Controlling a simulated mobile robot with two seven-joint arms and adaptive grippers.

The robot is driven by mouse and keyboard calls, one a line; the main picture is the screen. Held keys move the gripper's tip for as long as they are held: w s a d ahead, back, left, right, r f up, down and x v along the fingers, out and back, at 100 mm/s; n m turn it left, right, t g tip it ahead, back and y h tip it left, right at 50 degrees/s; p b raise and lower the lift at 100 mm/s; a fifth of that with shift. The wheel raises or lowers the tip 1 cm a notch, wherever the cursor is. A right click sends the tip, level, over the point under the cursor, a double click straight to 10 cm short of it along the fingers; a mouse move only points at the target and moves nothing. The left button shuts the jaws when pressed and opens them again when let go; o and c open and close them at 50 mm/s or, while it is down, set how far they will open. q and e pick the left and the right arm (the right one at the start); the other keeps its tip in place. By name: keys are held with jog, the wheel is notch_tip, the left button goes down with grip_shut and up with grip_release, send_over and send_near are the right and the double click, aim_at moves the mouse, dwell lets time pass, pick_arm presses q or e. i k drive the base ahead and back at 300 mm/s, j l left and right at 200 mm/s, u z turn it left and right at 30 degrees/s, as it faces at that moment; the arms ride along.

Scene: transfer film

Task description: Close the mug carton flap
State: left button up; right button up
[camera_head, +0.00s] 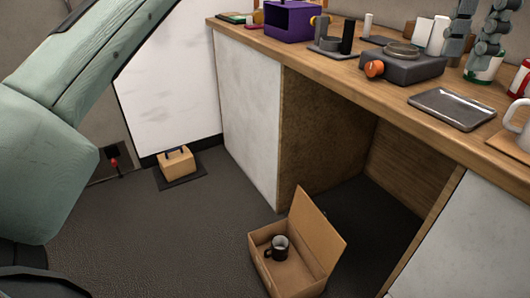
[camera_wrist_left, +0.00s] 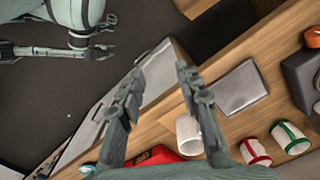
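The cardboard mug carton (camera_head: 262,270) stands on the dark floor in front of the counter's open bay in the head view. Its flap (camera_head: 318,232) stands up along the right side, leaving the top open. A dark mug (camera_head: 279,248) with a light rim is inside. My left gripper (camera_head: 463,66) is at the upper right of the head view, above the counter and far from the carton. Its fingers are apart and empty in the left wrist view (camera_wrist_left: 160,70). My right gripper (camera_wrist_left: 104,50) shows small at the upper left there; its finger opening is unclear.
The wooden counter (camera_head: 400,92) carries a grey tray (camera_head: 452,108), a white mug (camera_head: 519,125), a burner-like device (camera_head: 402,66), cans and a purple box (camera_head: 290,22). A small tan box (camera_head: 177,163) sits on a floor mat. Floor left of the carton is clear.

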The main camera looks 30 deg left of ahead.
aim_at(327, 246)
jog(key=l+u, duration=0.15)
jog(key=u, duration=0.2)
jog(key=l+u, duration=0.15)
jog(key=u, duration=0.2)
jog(key=l+u, duration=0.15)
jog(key=u, duration=0.25)
jog(key=i+l, duration=0.3)
jog(key=i, duration=0.25)
jog(key=j, duration=0.15)
